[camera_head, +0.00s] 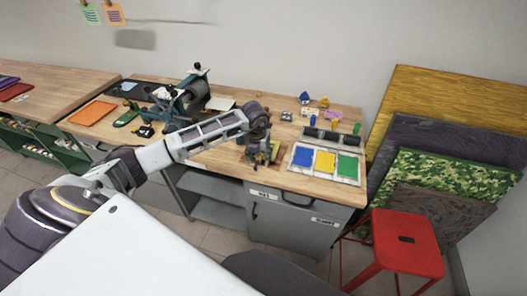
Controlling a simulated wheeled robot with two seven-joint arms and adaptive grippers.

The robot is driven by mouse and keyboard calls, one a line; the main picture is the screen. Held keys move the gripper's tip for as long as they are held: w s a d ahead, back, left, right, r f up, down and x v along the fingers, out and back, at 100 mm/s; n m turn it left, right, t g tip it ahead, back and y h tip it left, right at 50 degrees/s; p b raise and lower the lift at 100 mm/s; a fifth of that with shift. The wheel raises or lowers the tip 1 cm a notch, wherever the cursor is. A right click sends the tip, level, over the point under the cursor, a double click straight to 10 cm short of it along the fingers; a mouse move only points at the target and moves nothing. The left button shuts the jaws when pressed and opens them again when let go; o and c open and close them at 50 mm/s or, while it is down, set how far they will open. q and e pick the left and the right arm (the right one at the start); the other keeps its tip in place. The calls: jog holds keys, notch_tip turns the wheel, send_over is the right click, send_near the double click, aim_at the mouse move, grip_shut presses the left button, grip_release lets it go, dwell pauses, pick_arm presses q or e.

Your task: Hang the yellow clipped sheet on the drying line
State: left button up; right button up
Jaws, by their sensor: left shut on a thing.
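My left gripper (262,156) reaches down over the workbench, left of the ink tray. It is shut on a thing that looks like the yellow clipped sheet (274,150). Only a small yellow part shows beside the fingers; the gripper hides the rest, and I cannot make out the clip. The drying line (180,22) runs thinly along the wall at upper left. A green sheet (91,13) and an orange sheet (114,14) hang at its left part. To their right the line looks bare. My right gripper is out of view.
The workbench (225,178) carries a press (190,98) at left and a tray with blue, yellow and green pads (325,162) at right. An orange board (92,113) lies further left. A red stool (405,242) and leaning panels (450,165) stand at right.

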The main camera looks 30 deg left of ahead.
aim_at(259, 157)
pick_arm(q)
jog(key=shift+s+f, duration=0.25)
jog(key=shift+f, duration=0.1)
jog(key=shift+c, duration=0.2)
jog(key=shift+r, duration=0.15)
jog(key=shift+c, duration=0.5)
jog(key=shift+w+r+p, duration=0.1)
jog(key=shift+r+p, duration=0.3)
grip_shut()
jog(key=shift+w+r+p, duration=0.15)
jog(key=shift+r+p, duration=0.2)
jog(key=shift+r, duration=0.35)
jog(key=shift+r+p, duration=1.75)
jog(key=shift+r, duration=1.6)
jog(key=s+d+r+p, duration=0.1)
jog(key=s+d+r, duration=0.1)
jog(key=s, duration=0.7)
jog(key=shift+s+d+r+p, duration=0.15)
jog(key=shift+s+r+p, duration=0.2)
jog(key=shift+r, duration=0.15)
